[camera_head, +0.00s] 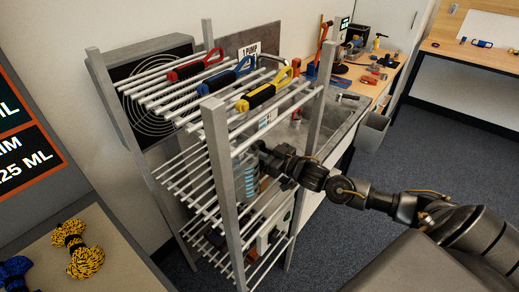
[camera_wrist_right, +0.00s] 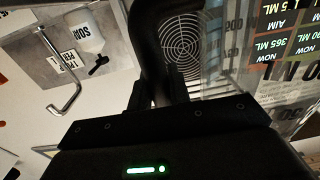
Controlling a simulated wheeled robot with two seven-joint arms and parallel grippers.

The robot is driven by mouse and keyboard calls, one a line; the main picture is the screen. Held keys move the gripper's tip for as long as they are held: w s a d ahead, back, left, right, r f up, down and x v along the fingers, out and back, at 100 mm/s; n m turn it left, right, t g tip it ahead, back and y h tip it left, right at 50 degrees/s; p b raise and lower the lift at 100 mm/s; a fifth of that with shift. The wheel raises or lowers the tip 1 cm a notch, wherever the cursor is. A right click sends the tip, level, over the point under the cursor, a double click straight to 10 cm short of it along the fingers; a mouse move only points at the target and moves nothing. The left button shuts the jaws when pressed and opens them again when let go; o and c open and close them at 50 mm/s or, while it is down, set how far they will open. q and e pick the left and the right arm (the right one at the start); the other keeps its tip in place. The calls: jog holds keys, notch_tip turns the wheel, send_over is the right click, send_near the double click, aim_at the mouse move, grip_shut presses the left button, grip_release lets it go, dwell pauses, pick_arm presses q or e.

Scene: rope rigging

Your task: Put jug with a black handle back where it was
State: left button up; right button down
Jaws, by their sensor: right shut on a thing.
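My right gripper (camera_head: 262,156) reaches in at the side of the metal-bar rack (camera_head: 222,190). In the right wrist view it is shut on the black handle (camera_wrist_right: 150,45) of a jug. The clear wall of the jug (camera_wrist_right: 213,58) shows just right of the handle. In the head view the jug (camera_head: 248,182) is a clear, bluish shape partly hidden by a rack post and my gripper, between the upper and lower bars. I cannot tell whether its base touches the bars. My left gripper is not in view.
Red (camera_head: 195,67), blue (camera_head: 232,75) and yellow (camera_head: 265,92) handled things lie on the rack's top bars. A fan grille (camera_head: 150,95) stands behind. A sink (camera_head: 325,130) and cluttered bench (camera_head: 375,75) are to the right. Rack posts stand close to my gripper.

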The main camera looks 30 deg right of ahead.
jog(key=shift+f, duration=0.15)
jog(key=c, duration=1.3)
grip_release()
jog(key=shift+r, duration=0.2)
jog(key=shift+s+d+f, duration=0.1)
jog(key=shift+s+d, duration=0.05)
jog(key=shift+s, duration=0.1)
jog(key=b+v, duration=0.2)
jog(key=v, duration=0.9)
jog(key=shift+s, duration=0.2)
jog(key=shift+d, duration=0.1)
